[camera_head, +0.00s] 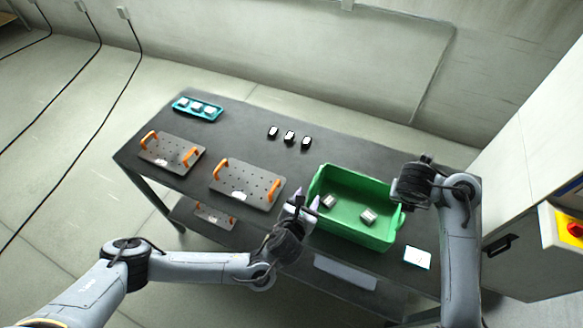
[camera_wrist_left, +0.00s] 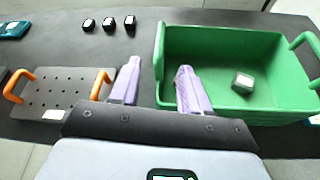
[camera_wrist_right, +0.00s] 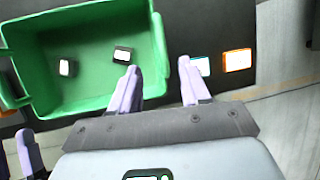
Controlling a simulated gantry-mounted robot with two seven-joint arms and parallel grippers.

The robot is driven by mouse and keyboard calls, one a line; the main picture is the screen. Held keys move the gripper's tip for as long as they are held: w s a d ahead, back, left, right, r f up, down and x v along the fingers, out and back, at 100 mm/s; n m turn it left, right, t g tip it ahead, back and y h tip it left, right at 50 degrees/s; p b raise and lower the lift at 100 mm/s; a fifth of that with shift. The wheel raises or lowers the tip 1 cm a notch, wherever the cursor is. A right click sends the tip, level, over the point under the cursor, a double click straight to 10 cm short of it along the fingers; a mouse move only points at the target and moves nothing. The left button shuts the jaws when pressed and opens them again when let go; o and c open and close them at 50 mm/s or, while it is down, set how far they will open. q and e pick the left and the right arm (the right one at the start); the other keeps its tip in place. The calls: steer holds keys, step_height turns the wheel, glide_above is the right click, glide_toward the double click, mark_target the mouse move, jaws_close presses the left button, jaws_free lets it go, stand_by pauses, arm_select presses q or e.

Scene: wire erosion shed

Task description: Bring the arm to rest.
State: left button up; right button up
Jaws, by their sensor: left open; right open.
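My left gripper (camera_head: 307,202) is open and empty, over the table between the right perforated plate and the green bin. In the left wrist view its two pale purple fingers (camera_wrist_left: 152,82) stand apart with nothing between them. My right arm reaches up past the right end of the green bin in the head view; its fingertips are hidden there. In the right wrist view the right gripper (camera_wrist_right: 158,84) is open and empty, its fingers near the bin's rim. A purple finger of my left gripper (camera_wrist_right: 30,155) shows at that view's lower left.
The green bin (camera_head: 335,226) holds two small light blocks. Two perforated plates with orange handles (camera_head: 171,152) (camera_head: 247,184) lie left of it. Behind are three dark blocks (camera_head: 289,137) and a teal tray (camera_head: 198,108). A white card (camera_head: 417,258) lies front right. A cabinet (camera_head: 532,150) stands right.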

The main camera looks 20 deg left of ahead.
steer(key=shift+s+r, duration=0.1)
steer(key=shift+r, duration=0.2)
stand_by(0.4)
